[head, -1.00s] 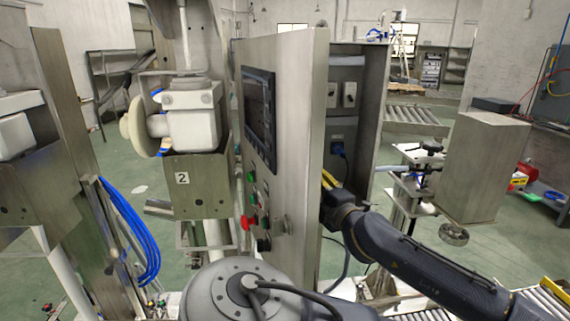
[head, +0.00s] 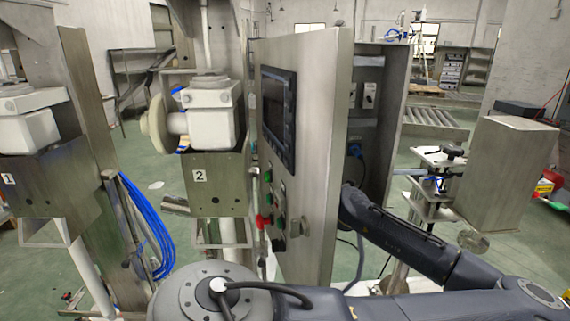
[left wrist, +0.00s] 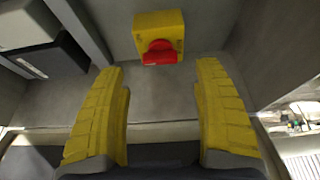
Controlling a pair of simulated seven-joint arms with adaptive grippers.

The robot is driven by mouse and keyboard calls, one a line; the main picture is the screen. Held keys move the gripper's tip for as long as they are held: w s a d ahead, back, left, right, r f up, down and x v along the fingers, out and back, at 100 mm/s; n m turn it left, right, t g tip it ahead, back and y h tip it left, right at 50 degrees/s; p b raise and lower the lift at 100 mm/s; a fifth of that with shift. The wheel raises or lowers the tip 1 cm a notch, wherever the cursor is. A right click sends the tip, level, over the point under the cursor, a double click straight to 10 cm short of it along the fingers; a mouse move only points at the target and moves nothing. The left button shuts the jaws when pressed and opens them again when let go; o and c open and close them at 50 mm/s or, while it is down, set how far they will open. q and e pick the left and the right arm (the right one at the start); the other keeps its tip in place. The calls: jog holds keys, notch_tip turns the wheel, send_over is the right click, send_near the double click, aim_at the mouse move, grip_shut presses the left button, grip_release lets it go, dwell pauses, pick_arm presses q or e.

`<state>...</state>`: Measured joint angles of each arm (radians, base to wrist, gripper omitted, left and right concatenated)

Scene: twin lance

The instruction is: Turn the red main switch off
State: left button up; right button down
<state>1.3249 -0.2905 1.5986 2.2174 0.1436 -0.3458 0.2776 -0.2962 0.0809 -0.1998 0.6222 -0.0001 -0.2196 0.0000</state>
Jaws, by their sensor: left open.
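The red main switch knob (left wrist: 160,53) sits on a yellow square housing (left wrist: 160,27) on a grey panel inside the cabinet, at the top middle of the left wrist view. My left gripper (left wrist: 161,78) is open and empty. Its two yellow ridged fingers point toward the panel, one to each side below the switch in the picture, apart from the knob. In the head view my left arm reaches behind the open cabinet door (head: 318,130); the door hides the gripper and the switch. My right gripper is not in view.
A red mushroom button (head: 262,221) and several other buttons sit on the door's outer face below a dark screen (head: 278,115). Inside, a dark box (left wrist: 48,55) stands left of the switch. A side wall closes off the right. A grey box (head: 508,170) stands outside.

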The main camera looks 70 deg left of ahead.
pick_arm(q)
jog(key=shift+s+a, duration=0.1)
jog(key=shift+a, duration=2.5)
jog(key=shift+c, duration=0.3)
grip_shut()
